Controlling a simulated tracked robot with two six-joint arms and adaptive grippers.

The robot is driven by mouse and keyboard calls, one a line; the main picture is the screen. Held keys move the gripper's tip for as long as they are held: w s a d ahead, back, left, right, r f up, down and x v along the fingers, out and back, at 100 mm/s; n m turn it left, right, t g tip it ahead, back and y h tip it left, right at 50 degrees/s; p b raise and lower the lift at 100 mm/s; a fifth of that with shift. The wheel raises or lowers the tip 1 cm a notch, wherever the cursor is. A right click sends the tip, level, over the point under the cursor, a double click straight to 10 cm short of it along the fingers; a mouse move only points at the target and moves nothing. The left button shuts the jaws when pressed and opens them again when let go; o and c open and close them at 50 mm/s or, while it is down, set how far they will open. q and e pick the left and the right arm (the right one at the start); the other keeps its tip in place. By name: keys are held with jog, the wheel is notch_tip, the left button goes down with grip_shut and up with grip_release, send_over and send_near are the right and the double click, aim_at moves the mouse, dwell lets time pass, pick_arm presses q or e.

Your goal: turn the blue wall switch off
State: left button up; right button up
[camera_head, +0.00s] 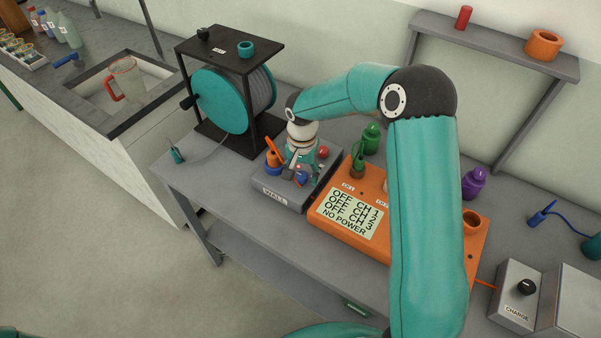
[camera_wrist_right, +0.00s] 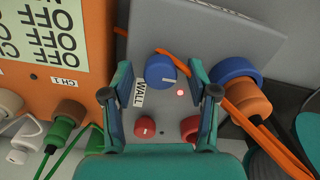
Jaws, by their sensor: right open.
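The blue wall switch (camera_wrist_right: 160,68) is a round knob with a pale pointer line, on a grey box labelled WALL (camera_wrist_right: 225,30). A small red light (camera_wrist_right: 180,93) glows beside it. My left gripper is out of view.
A blue and orange plug with an orange cable (camera_wrist_right: 237,85) is close beside one finger. An orange unit (camera_head: 330,232) adjoins the box; its display (camera_head: 350,212) reads OFF for its channels and NO POWER. A cable reel (camera_head: 222,100) stands behind.

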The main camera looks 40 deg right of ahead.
grip_shut()
jog(key=shift+a, duration=0.15)
